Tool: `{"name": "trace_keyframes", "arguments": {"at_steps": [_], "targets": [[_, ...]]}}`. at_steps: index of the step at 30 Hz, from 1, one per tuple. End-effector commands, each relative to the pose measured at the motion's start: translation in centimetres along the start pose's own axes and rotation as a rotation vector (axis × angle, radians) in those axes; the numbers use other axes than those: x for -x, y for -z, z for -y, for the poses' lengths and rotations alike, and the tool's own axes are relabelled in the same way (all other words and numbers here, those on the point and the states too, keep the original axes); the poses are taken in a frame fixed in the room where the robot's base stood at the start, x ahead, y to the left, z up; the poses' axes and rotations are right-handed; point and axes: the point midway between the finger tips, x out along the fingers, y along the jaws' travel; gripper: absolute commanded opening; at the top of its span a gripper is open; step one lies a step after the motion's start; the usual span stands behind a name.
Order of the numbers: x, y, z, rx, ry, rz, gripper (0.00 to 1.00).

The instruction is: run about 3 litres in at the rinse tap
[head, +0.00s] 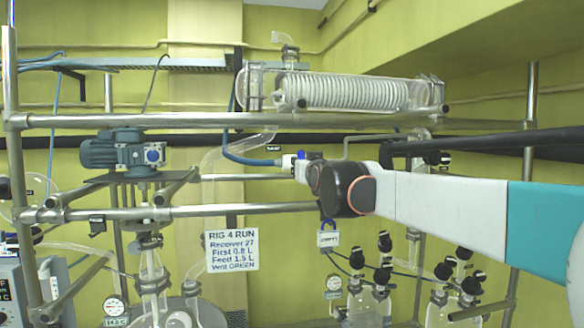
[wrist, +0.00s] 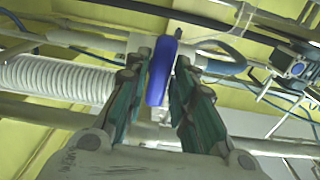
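The rinse tap (head: 288,160) sits high on the rig at the end of a blue hose, beside a small dark tag (head: 273,149) too small to read surely. Its blue handle (head: 301,155) shows just left of my gripper (head: 310,170). In the wrist view the blue handle (wrist: 160,75) stands tilted between the two fingertips of my gripper (wrist: 163,78) and fills most of the narrow gap. Whether both fingers press on it is not clear. Glass vessel tops (head: 180,310) show low at left, cut off by the frame; no liquid level is readable.
A coil condenser (head: 345,91) lies just above my gripper, and steel rails (head: 250,121) run across. A blue-grey stirrer motor (head: 122,152) is at left. Several black-knobbed flasks (head: 368,300) stand low right.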

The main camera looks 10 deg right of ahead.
Motion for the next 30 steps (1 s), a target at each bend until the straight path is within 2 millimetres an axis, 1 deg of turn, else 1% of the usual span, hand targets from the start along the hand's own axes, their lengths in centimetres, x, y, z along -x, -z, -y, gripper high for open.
{"name": "trace_keyframes", "arguments": {"at_steps": [10,14,17,20,27,30], "targets": [[0.0,0.0,0.0,0.002,0.0,0.0,0.38],[0.6,0.0,0.0,0.002,0.0,0.0,0.38],[1.6,0.1,0.0,0.003,0.0,0.0,0.38],[3.2,0.0,0.0,0.003,0.0,0.0,0.38],[7.6,0.0,0.0,0.003,0.0,0.0,0.38],[9.1,0.0,0.0,0.003,0.0,0.0,0.38]]}}
